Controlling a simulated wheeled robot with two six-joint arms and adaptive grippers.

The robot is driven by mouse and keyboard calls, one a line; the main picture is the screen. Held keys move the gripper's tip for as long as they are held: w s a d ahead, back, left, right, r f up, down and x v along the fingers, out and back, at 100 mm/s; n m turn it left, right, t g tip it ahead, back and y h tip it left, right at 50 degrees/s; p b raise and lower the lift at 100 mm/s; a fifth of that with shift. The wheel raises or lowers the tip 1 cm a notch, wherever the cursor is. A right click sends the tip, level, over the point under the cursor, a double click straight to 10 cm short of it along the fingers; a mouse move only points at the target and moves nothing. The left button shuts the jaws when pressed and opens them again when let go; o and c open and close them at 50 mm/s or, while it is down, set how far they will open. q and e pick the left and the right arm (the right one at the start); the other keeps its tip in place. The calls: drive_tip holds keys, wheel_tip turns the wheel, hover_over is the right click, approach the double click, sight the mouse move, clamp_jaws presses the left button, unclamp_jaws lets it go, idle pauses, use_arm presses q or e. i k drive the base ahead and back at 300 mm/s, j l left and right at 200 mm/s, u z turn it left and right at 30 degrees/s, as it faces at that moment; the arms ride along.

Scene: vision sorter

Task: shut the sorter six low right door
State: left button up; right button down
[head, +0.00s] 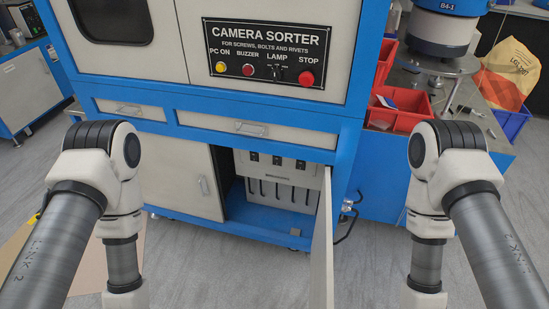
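The camera sorter (356,140) is a blue and white cabinet in the middle of the head view. Its low right door (322,245) stands swung open towards me and shows nearly edge-on. Behind it the lower right compartment (262,213) is exposed, with a grey panel with black switches inside. The low left door (178,178) looks closed. My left arm and my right arm hang at the two sides of the view. Both grippers are out of the picture below, so their state is hidden.
Two closed drawers with handles (250,128) sit above the doors. Red bins (398,108) and a blue bench (388,180) stand to the right. A cardboard sheet (90,262) lies on the floor at left.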

sight(321, 286)
drive_tip(key=l+u, duration=0.15)
drive_tip(key=l, duration=0.4)
drive_tip(key=k+l+u, duration=0.2)
drive_tip(key=l, duration=0.35)
drive_tip(key=l+u, duration=0.15)
drive_tip(key=l, duration=0.4)
